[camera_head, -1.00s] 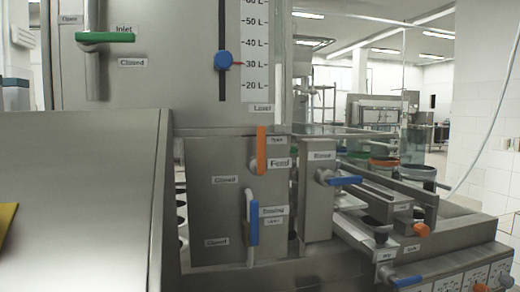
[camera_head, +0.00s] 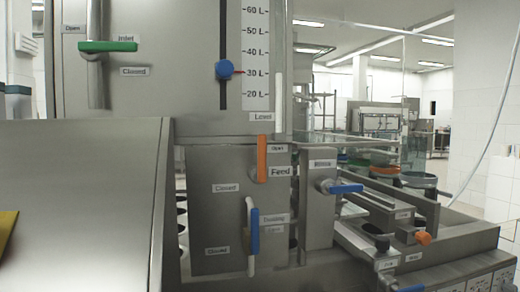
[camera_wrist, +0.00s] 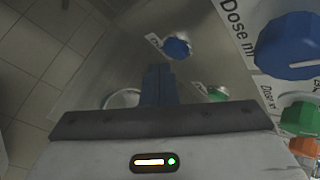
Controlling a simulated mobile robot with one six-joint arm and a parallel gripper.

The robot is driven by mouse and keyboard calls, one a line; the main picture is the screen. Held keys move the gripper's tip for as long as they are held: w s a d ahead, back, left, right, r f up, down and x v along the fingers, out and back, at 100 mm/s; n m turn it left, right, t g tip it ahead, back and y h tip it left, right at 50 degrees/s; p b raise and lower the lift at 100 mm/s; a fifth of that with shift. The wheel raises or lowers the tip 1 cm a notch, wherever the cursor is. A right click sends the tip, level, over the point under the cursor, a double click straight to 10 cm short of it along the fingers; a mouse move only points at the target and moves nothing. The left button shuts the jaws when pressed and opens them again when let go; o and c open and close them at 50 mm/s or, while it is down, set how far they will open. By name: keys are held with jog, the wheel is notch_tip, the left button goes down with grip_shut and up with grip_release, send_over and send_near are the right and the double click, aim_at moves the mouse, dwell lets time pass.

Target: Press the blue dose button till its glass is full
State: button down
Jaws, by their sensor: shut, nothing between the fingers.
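In the wrist view, a blue round button (camera_wrist: 178,47) sits on a metal panel beside a small, unreadable label. My gripper (camera_wrist: 159,70) is shut and empty. Its dark fingers point toward the blue button and end just below it in the picture. I cannot tell whether they touch it. A pale round rim (camera_wrist: 122,98) shows left of the fingers, partly hidden by my gripper; I cannot tell whether it is a glass or how full it is. My gripper is not visible in the head view.
A green button (camera_wrist: 217,94) is right of the fingers. A large blue "Dose ml" knob (camera_wrist: 290,45), a green knob (camera_wrist: 301,117) and an orange knob (camera_wrist: 305,147) line the right edge. The head view shows the filler's green inlet lever (camera_head: 108,46) and orange feed lever (camera_head: 262,158).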

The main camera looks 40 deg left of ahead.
jog(key=shift+a, duration=0.1)
dwell(0.5)
jog(key=shift+w+a, duration=0.25)
jog(key=shift+w+a, duration=0.2)
jog(key=shift+w, duration=0.05)
dwell(0.6)
jog(key=shift+s+d, duration=0.15)
jog(key=shift+s+d+b, duration=0.35)
jog(key=shift+b, duration=0.05)
jog(key=s+d+b, duration=0.2)
jog(key=s+d, duration=0.1)
jog(key=d, duration=0.1)
jog(key=shift+s+d, duration=0.35)
jog(key=shift+d, duration=0.05)
dwell(1.9)
